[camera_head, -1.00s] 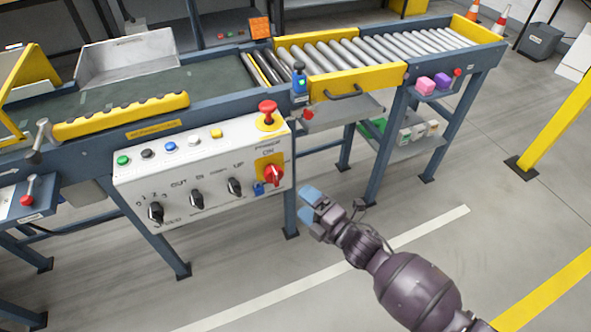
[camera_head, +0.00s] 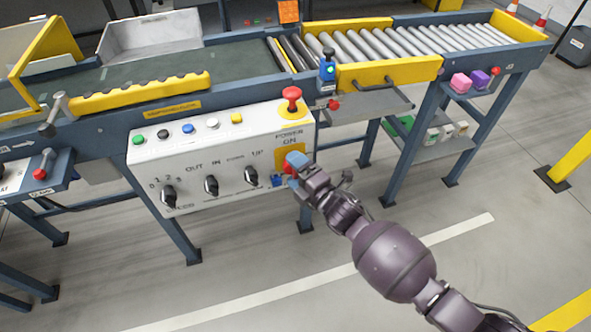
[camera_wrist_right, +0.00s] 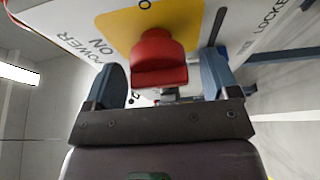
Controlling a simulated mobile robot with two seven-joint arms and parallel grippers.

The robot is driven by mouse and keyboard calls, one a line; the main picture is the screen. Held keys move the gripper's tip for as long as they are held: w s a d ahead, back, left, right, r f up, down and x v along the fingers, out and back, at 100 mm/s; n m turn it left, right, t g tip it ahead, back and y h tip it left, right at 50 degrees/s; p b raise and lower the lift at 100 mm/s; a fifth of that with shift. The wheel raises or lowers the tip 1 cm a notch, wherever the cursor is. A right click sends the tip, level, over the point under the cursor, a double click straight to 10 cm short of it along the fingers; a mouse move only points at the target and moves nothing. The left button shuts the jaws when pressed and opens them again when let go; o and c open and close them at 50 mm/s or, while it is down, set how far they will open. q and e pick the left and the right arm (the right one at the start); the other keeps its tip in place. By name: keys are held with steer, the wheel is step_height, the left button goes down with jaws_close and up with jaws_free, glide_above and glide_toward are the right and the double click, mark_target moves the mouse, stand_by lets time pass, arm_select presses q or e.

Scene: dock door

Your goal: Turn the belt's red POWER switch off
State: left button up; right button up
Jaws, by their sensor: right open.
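The red POWER switch (camera_wrist_right: 160,58) sits on a yellow plate (camera_wrist_right: 195,18) at the right end of the white control panel (camera_head: 160,152). In the head view my right gripper (camera_head: 293,166) covers most of the switch. In the right wrist view the gripper (camera_wrist_right: 165,80) is open, with one blue-grey fingertip on each side of the red knob. A gap shows between the knob and each finger. The word ON is printed on the panel beside the plate. My left gripper is not in view.
A red mushroom button (camera_head: 292,95) stands on the panel top above the switch. Black knobs (camera_head: 251,175) and coloured push buttons line the panel to the left. A blue padlock-like part (camera_head: 278,181) hangs close by the gripper. Floor in front is clear.

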steer(key=c, duration=0.9)
